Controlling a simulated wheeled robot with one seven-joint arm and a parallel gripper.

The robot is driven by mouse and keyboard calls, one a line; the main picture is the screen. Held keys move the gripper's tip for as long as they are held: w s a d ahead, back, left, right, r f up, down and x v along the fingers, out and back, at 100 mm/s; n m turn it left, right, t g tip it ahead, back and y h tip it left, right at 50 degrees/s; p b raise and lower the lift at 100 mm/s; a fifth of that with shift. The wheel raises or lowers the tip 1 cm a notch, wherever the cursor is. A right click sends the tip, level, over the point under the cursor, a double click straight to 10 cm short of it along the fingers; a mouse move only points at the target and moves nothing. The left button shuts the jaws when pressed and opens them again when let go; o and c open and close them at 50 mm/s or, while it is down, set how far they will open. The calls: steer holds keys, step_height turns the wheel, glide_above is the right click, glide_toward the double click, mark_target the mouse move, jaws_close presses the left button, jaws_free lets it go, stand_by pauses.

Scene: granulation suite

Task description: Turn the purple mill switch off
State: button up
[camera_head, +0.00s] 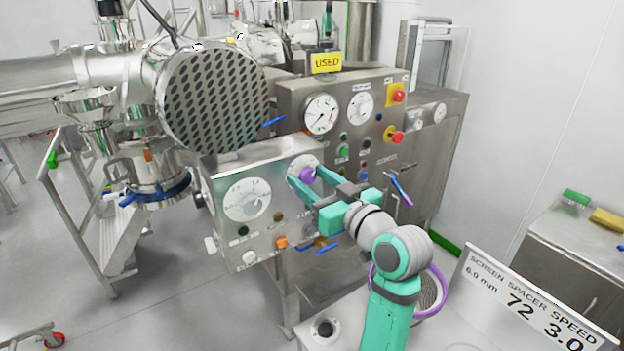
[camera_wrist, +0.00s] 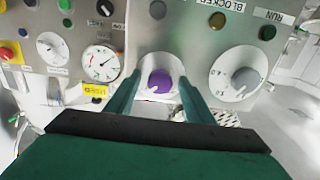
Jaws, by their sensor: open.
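The purple mill switch (camera_head: 307,174) is a round knob on a pale round plate at the upper right of the steel control box (camera_head: 228,172). In the wrist view the purple knob (camera_wrist: 160,83) sits near the middle, with a small white mark at its lower edge. My gripper (camera_head: 304,176) is open, with one green finger on either side of the knob. In the wrist view gaps show between the knob and both fingers (camera_wrist: 159,96). I cannot tell whether the fingertips reach past the knob's face.
A grey dial with a scale (camera_head: 246,199) is left of the switch. Behind stands a larger panel with gauges (camera_head: 321,114), red stops and a yellow USED sign (camera_head: 327,62). A perforated round screen (camera_head: 214,98) is above left.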

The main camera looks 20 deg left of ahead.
steer(key=c, duration=1)
steer(key=shift+c, duration=0.2)
steer(key=shift+n, duration=0.3)
steer(key=n, duration=0.8)
steer(key=shift+n, duration=0.4)
steer(key=n, duration=0.8)
steer(key=shift+d+f, duration=0.1)
steer(key=shift+n, duration=0.4)
